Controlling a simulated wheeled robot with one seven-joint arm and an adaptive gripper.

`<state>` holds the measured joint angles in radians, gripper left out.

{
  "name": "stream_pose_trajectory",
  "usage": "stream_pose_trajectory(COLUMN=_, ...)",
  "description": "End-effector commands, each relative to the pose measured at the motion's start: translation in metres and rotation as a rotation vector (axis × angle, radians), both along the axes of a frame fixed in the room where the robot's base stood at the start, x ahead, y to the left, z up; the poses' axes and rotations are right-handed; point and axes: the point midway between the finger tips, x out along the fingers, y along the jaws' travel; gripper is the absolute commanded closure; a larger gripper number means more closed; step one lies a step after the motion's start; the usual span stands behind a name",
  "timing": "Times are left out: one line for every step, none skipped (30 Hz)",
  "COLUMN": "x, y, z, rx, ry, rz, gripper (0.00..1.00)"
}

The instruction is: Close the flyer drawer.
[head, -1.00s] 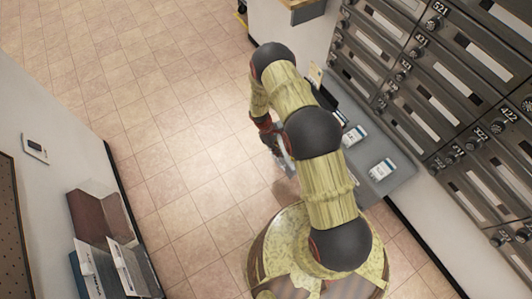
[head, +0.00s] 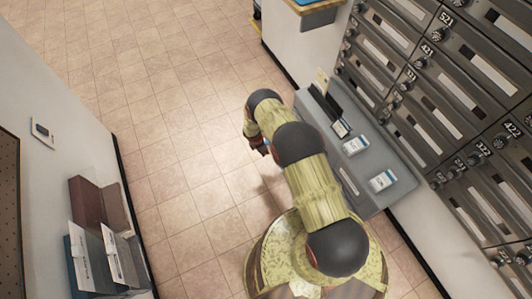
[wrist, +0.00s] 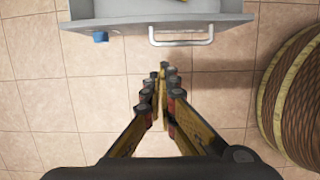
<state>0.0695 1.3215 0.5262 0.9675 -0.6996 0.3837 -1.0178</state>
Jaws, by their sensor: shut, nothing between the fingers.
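The flyer drawer (wrist: 225,21) is at the top of the wrist view. It is a grey drawer seen from above, pulled open, with part of its inside showing at the picture's top edge. A pale bar handle (wrist: 181,43) sticks out from its front. My gripper (wrist: 163,70) is shut and empty, its fingertips just short of the drawer front, near the left end of the handle. A small blue thing (wrist: 100,36) shows at the drawer front, left of the handle.
A grey counter (head: 393,208) bears white-and-blue boxes (head: 383,180) and a dark holder (head: 325,101), below the mailboxes (head: 465,110). Brochure racks (head: 98,215) stand by the left wall. Tiled floor (head: 165,120) is clear between.

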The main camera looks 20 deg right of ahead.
Motion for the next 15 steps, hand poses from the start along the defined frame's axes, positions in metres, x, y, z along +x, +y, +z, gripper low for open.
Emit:
stream_pose_trajectory(x=-0.001, y=-0.003, z=-0.014, rx=0.000, ry=0.002, rz=-0.001, gripper=1.00)
stream_pose_trajectory(x=-0.001, y=-0.004, z=-0.020, rx=0.000, ry=0.001, rz=-0.002, gripper=1.00)
stream_pose_trajectory(x=-0.001, y=-0.006, z=-0.028, rx=0.000, ry=0.001, rz=-0.002, gripper=1.00)
stream_pose_trajectory(x=-0.001, y=-0.007, z=-0.034, rx=0.000, ry=0.001, rz=-0.002, gripper=1.00)
stream_pose_trajectory(x=-0.001, y=-0.009, z=-0.040, rx=0.000, ry=0.001, rz=-0.002, gripper=1.00)
stream_pose_trajectory(x=-0.001, y=-0.011, z=-0.048, rx=0.000, ry=0.001, rz=-0.002, gripper=1.00)
stream_pose_trajectory(x=-0.001, y=-0.012, z=-0.054, rx=0.000, ry=0.001, rz=-0.002, gripper=1.00)
stream_pose_trajectory(x=-0.001, y=-0.014, z=-0.060, rx=0.000, ry=0.002, rz=-0.003, gripper=1.00)
stream_pose_trajectory(x=0.000, y=-0.016, z=-0.067, rx=0.000, ry=0.001, rz=-0.003, gripper=1.00)
stream_pose_trajectory(x=0.000, y=-0.017, z=-0.072, rx=0.000, ry=0.000, rz=-0.003, gripper=1.00)
stream_pose_trajectory(x=-0.001, y=-0.018, z=-0.077, rx=0.000, ry=0.001, rz=-0.004, gripper=1.00)
stream_pose_trajectory(x=0.002, y=-0.025, z=-0.076, rx=0.000, ry=-0.003, rz=-0.007, gripper=1.00)
stream_pose_trajectory(x=0.002, y=-0.030, z=-0.074, rx=0.000, ry=-0.001, rz=-0.006, gripper=1.00)
stream_pose_trajectory(x=0.002, y=-0.035, z=-0.074, rx=0.000, ry=-0.001, rz=-0.006, gripper=1.00)
stream_pose_trajectory(x=0.002, y=-0.040, z=-0.074, rx=0.000, ry=-0.001, rz=-0.006, gripper=1.00)
